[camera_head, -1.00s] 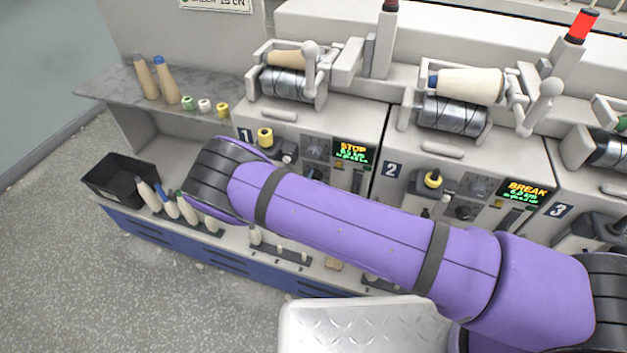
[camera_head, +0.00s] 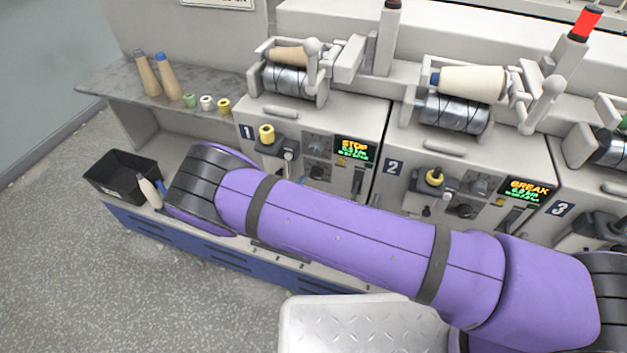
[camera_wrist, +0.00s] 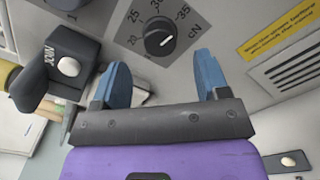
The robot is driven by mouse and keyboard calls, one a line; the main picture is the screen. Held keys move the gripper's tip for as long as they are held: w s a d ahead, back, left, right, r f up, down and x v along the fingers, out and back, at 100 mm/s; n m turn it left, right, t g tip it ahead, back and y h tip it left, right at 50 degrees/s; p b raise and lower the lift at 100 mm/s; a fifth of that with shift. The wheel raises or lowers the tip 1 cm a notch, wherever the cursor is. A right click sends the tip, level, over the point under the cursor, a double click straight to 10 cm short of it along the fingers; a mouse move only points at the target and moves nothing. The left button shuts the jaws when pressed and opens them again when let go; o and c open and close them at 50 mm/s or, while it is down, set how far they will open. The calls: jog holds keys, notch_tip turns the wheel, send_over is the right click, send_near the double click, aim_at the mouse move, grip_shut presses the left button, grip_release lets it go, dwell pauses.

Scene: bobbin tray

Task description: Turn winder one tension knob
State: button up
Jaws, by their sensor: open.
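Winder one (camera_head: 300,118) bears the label 1 and a screen reading STOP. Its tension knob (camera_wrist: 160,38) is black and round with a white pointer mark, on a dial marked in cN with 20, 25, 30 and 35 showing. In the head view a small dark knob (camera_head: 318,172) shows low on the winder's front. My gripper (camera_wrist: 163,76) is open and empty, with two blue fingers. In the wrist view the knob lies ahead of the gap between the fingertips, apart from them.
A black holder (camera_wrist: 75,65) with a white button sits left of the knob in the wrist view. A yellow warning label (camera_wrist: 280,30) and vent slots are on the right. Winder two (camera_head: 455,150) stands beside winder one. A black bin (camera_head: 120,178) is at the left.

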jog(key=v, duration=0.5)
jog(key=shift+s+a, duration=0.1)
jog(key=shift+s, duration=0.25)
jog(key=w+d+r+m+g+h, duration=0.2)
jog(key=d+r+m+g+h, duration=0.15)
jog(key=r, duration=0.55)
jog(key=w+d+r+m+g+h, duration=0.25)
jog(key=d+r+m+g, duration=0.2)
jog(key=r, duration=0.45)
jog(key=s+d+r+m+g+y, duration=0.15)
jog(key=d+r+m+g, duration=0.25)
jog(key=d+r, duration=0.4)
jog(key=s+d+r+m+g+y, duration=0.1)
jog(key=s+d+r+m+g, duration=0.2)
jog(key=d+r, duration=0.5)
jog(key=s+d+r+m+y, duration=0.3)
jog(key=s+r, duration=0.2)
jog(key=r, duration=0.2)
jog(key=s+d+r+m+y, duration=0.2)
jog(key=s+d+r+y, duration=0.15)
jog(key=s+r, duration=0.35)
jog(key=s+d+r+m+t+y, duration=0.2)
jog(key=s+r, duration=0.5)
jog(key=s, duration=0.5)
jog(key=shift+m+t+y, duration=0.6)
jog(key=shift+t, duration=0.1)
